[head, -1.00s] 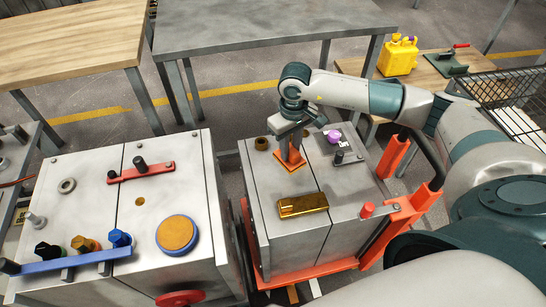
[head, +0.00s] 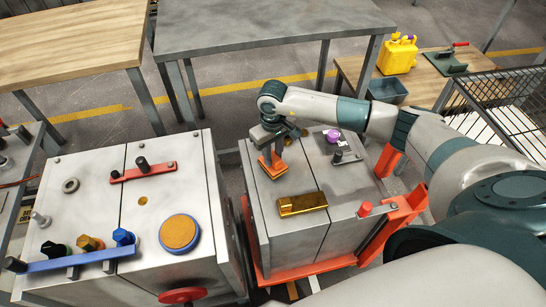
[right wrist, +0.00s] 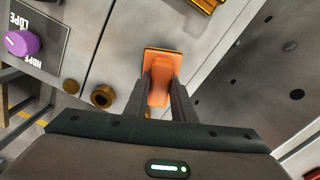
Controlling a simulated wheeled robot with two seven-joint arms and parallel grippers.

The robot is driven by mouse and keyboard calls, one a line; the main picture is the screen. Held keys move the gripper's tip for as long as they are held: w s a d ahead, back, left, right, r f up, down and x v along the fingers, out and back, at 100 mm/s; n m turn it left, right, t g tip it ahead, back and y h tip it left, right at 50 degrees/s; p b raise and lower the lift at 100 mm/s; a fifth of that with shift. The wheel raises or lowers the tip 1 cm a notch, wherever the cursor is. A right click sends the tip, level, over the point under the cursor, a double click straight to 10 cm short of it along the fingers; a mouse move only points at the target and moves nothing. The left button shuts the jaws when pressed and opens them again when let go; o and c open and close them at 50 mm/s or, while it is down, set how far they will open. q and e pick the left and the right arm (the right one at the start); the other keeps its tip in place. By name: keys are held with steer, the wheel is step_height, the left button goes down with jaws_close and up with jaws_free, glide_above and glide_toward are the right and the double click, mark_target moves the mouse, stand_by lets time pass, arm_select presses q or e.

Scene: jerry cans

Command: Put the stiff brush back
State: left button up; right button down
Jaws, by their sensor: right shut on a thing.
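My right gripper (head: 270,150) is shut on an orange piece with a flat, wide end, which I take to be the stiff brush (head: 272,167). It hangs from the jaws over the left part of the grey cabinet's top (head: 258,193). In the right wrist view the brush (right wrist: 160,85) sits between the two fingers (right wrist: 159,95), its dark-edged wide end pointing away from the palm. I cannot tell whether the brush touches the top. My left gripper is not in view.
A gold block (head: 302,204) lies on the cabinet top, near the brush. A second grey cabinet (head: 100,215) is at the left. A yellow jerry can (head: 398,56) stands on the back-right table.

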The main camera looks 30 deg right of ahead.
mark_target(273, 155)
steer(key=shift+f, duration=0.9)
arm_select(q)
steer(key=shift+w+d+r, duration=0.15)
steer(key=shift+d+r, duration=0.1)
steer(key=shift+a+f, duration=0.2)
arm_select(e)
steer(key=shift+f, duration=0.1)
steer(key=c, duration=1.5)
jaws_free()
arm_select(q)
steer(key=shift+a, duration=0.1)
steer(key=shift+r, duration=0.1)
arm_select(e)
steer(key=shift+r, duration=0.3)
arm_select(q)
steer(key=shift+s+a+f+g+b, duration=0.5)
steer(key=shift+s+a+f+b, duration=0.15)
steer(key=shift+b, duration=0.2)
arm_select(e)
step_height(273, 155, up, 12)
steer(key=shift+f, duration=0.15)
